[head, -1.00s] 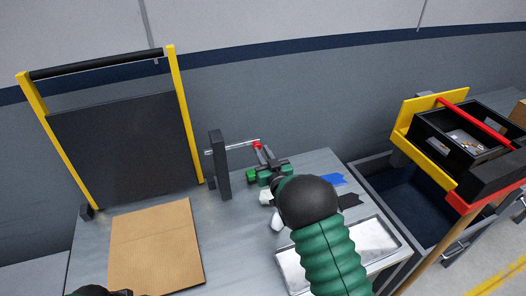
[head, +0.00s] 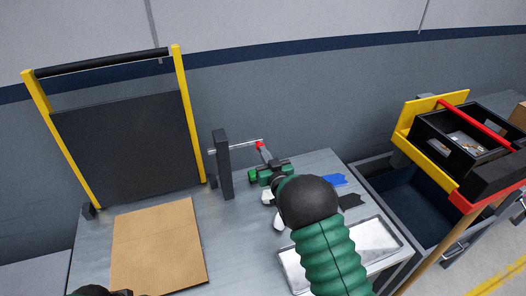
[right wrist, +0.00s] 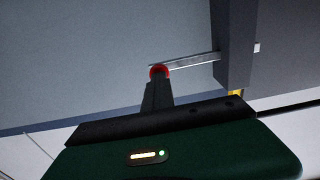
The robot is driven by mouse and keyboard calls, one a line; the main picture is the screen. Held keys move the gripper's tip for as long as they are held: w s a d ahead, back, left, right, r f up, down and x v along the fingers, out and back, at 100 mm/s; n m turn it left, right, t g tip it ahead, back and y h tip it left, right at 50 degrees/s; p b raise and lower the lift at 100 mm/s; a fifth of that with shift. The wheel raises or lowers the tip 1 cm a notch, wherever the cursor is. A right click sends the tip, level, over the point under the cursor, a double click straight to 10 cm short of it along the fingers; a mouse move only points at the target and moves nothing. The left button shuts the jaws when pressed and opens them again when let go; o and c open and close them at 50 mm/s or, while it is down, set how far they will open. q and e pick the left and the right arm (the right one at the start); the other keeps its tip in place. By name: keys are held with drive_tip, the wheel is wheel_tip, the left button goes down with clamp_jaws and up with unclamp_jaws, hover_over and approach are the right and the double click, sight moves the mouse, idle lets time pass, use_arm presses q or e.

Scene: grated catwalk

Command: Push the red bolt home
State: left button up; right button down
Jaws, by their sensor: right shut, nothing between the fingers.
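The red bolt is a thin silver rod with a red end (head: 260,145). The rod runs sideways through a dark upright post (head: 222,165), and a short stub shows on the post's left in the head view. In the right wrist view the red end (right wrist: 159,70) sits right at my fingertips, and the rod's far tip shows past the post (right wrist: 234,45). My right gripper (head: 262,152) is shut with nothing between its fingers. Its tips are at the red end; I cannot tell whether they touch it. My left gripper is not in view.
A dark panel in a yellow frame (head: 125,135) and a brown board (head: 158,245) are at left on the grey bench. A metal tray (head: 370,245) and blue tape (head: 333,180) lie at right. A bin (head: 385,195) and a yellow-red rack (head: 430,145) stand beyond.

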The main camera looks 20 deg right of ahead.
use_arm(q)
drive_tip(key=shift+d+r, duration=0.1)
use_arm(e)
drive_tip(key=shift+w+d+r, duration=0.1)
drive_tip(key=shift+w+r, duration=0.15)
drive_tip(key=shift+r, duration=0.45)
drive_tip(key=c, duration=2.1)
unclamp_jaws()
drive_tip(key=shift+o, duration=1.3)
drive_tip(key=shift+s+f, duration=0.1)
drive_tip(key=shift+f, duration=0.2)
drive_tip(key=o, duration=0.5)
drive_tip(key=shift+s+f, duration=0.15)
drive_tip(key=shift+f, duration=0.1)
drive_tip(key=shift+o, duration=1.1)
drive_tip(key=shift+s+f, duration=0.1)
drive_tip(key=shift+f, duration=0.2)
drive_tip(key=shift+s+f, duration=0.15)
drive_tip(key=shift+f, duration=0.1)
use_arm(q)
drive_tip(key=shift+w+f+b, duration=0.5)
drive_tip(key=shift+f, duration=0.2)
use_arm(e)
drive_tip(key=shift+s+d, duration=0.15)
drive_tip(key=shift+s, duration=4.3)
drive_tip(key=shift+s+d, duration=0.1)
drive_tip(key=shift+s, duration=4.35)
